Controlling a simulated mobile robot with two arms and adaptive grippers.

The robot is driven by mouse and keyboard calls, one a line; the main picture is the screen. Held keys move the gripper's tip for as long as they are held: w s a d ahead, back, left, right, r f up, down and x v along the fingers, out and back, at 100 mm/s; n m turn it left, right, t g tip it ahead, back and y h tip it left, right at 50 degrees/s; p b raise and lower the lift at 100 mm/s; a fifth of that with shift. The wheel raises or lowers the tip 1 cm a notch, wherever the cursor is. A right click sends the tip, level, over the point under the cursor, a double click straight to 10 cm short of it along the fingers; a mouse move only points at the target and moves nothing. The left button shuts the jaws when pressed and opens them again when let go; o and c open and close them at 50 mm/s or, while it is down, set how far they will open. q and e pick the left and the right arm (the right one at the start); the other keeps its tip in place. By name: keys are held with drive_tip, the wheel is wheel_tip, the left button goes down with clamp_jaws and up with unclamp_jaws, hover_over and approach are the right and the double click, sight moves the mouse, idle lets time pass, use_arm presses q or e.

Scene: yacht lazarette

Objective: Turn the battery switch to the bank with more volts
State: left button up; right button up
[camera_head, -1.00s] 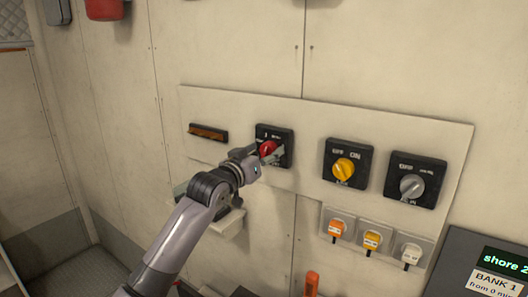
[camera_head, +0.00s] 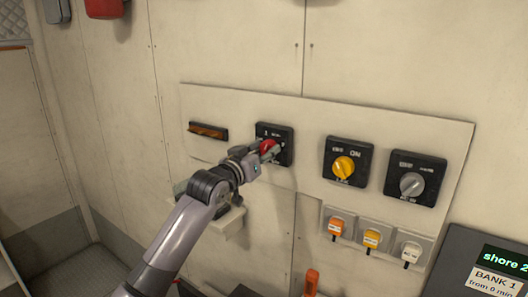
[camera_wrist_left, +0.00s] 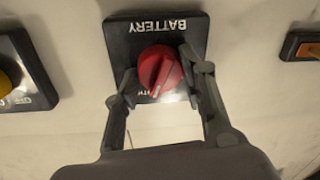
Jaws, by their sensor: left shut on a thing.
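The battery switch is a black square plate (camera_head: 286,134) with a red round knob (camera_head: 268,147), mounted on the pale panel. In the left wrist view the knob (camera_wrist_left: 160,68) sits under the upside-down word BATTERY, and its white pointer line slants toward the bottom of the picture, near partly hidden lettering. My left gripper (camera_wrist_left: 158,78) has its fingers on both sides of the knob and is shut on it. In the head view the left gripper (camera_head: 262,153) covers part of the knob and plate. A dark display (camera_head: 495,265) at the lower right reads "shore 2" and carries a BANK 1 label, cut off by the frame.
To the right on the panel are a yellow-knob switch (camera_head: 344,166) and a grey-knob switch (camera_head: 412,184). Below them are several plugs in sockets (camera_head: 372,239). An orange-brown strip (camera_head: 208,132) is at the left. A small shelf (camera_head: 222,225) sits below the arm.

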use_arm(q)
drive_tip(key=m, duration=0.4)
drive_tip(key=shift+m+b, duration=0.3)
drive_tip(key=shift+b, duration=0.1)
drive_tip(key=m, duration=0.4)
drive_tip(key=shift+f+h, duration=0.1)
drive_tip(key=shift+h, duration=0.2)
drive_tip(key=shift+m, duration=0.4)
drive_tip(key=o, duration=1.2)
drive_tip(key=shift+c, duration=0.2)
drive_tip(key=v, duration=1.2)
drive_tip(key=shift+f, duration=0.2)
